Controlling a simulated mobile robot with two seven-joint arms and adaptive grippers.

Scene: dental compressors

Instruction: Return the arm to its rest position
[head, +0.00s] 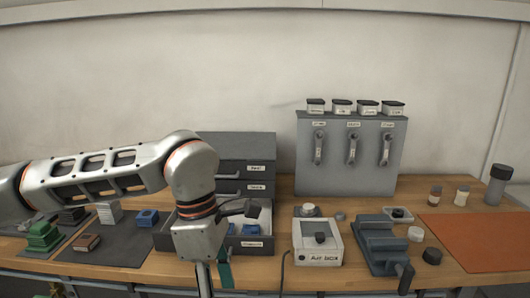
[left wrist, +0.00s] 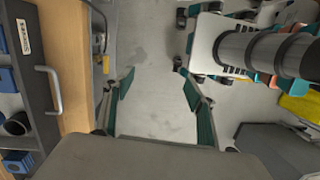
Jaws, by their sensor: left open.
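My left arm reaches in from the left in the head view and bends downward near the middle. My left gripper (head: 223,274) hangs at the front edge of the workbench (head: 170,272), partly hidden by its own wrist. In the left wrist view the left gripper (left wrist: 156,85) is open, its teal fingers spread apart. Nothing is between them; bare grey floor (left wrist: 155,110) shows beyond. My right gripper is not seen in the head view.
An open drawer (head: 212,248) of the grey cabinet (head: 238,150), holding blue parts, is right behind my wrist. An Air Box unit (head: 316,245), a grey vise-like fixture (head: 376,250) and an orange mat (head: 475,240) lie to the right. Small blocks sit left under my arm.

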